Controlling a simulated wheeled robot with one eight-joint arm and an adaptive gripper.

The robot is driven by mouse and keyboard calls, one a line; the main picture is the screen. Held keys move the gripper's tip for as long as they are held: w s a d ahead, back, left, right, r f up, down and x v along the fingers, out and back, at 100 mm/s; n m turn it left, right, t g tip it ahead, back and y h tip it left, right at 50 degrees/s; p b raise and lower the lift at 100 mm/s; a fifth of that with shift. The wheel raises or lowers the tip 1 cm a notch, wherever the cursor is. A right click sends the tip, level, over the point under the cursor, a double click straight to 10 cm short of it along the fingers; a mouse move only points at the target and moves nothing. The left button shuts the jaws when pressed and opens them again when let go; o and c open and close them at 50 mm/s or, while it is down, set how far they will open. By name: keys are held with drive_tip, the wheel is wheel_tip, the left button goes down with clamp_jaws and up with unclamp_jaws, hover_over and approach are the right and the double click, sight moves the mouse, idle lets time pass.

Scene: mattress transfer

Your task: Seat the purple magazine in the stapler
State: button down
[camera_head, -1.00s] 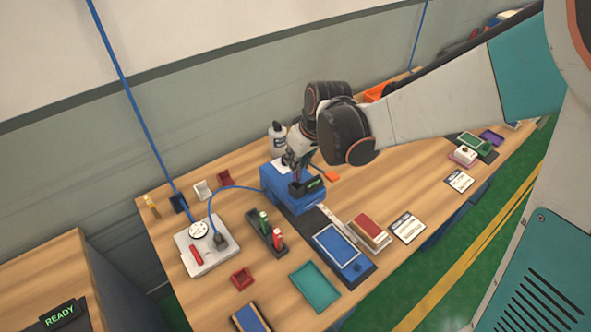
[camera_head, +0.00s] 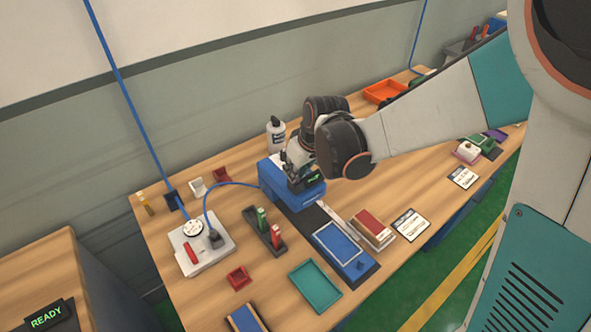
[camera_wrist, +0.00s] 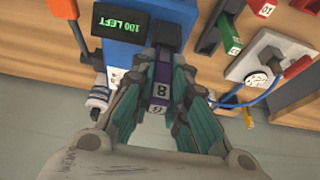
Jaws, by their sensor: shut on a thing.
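The blue stapler (camera_head: 292,197) stands on the bench in the head view, with a lit display on top. In the wrist view its blue body (camera_wrist: 125,55) and the display reading "100 LEFT" show at upper left. In the head view my gripper (camera_head: 289,168) is right at the stapler's top, and the magazine is mostly hidden.
A black rack (camera_head: 252,217) holds a green magazine (camera_head: 262,218) and a red one (camera_head: 277,237) left of the stapler. A white unit (camera_head: 205,255) with a blue cable stands further left. A white bottle (camera_head: 276,135) is behind. A teal tray (camera_head: 315,287) lies in front.

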drive_tip(key=c, duration=1.6)
unclamp_jaws()
drive_tip(key=shift+f, duration=0.1)
drive_tip(key=shift+o, duration=0.2)
drive_tip(key=shift+r, duration=0.3)
drive_tip(key=p+v, duration=0.4)
drive_tip(key=v, duration=0.7)
drive_tip(key=s+d+r+m+t+h, duration=0.1)
drive_tip(key=s+d+r+m, duration=0.2)
drive_tip(key=s+d, duration=0.4)
drive_tip(key=s+d+r+m+t+h, duration=0.1)
drive_tip(key=s+d+r+m+t, duration=0.1)
drive_tip(key=s+d, duration=0.5)
drive_tip(key=s+r+m, duration=0.1)
drive_tip(key=s, duration=0.2)
drive_tip(key=shift+r+m+h, duration=0.3)
drive_tip(key=shift+r+m, duration=0.05)
drive_tip(key=shift+m, duration=0.05)
